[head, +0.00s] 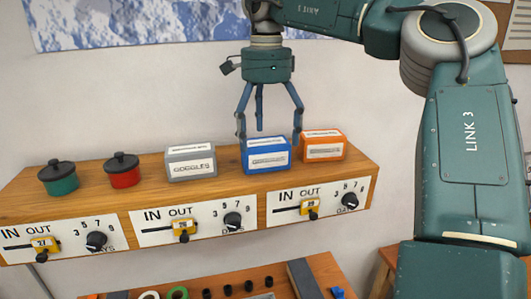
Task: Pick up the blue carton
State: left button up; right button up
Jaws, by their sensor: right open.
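The blue carton (267,155) stands on the wooden shelf between a grey carton and an orange carton. It has a white label on its front and a pale top. My right gripper (268,137) comes down from above, pointing downward, with its fingers spread open over the blue carton. The fingertips are at about the height of the carton's top, one near each side. I cannot tell whether they touch it. My left gripper is not in view.
On the wooden shelf (108,197), the grey GOGGLES carton (191,163) and the orange carton (323,146) stand close to either side. A red pot (122,174) and a green pot (59,181) stand further left. Sliders and knobs line the shelf front. Small parts lie on a bench below.

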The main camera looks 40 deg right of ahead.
aim_at(267, 144)
notch_tip(267, 144, down, 4)
jog(key=shift+w+d+r+p, duration=0.1)
jog(key=shift+d+r+p, duration=0.05)
jog(key=shift+p, duration=0.65)
jog(key=shift+f, duration=0.35)
jog(key=shift+c, duration=0.7)
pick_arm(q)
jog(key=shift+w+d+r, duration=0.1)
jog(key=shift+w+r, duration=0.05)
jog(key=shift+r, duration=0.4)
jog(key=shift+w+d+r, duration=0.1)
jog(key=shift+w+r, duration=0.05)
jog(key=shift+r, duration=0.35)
pick_arm(e)
jog(key=c, duration=1.2)
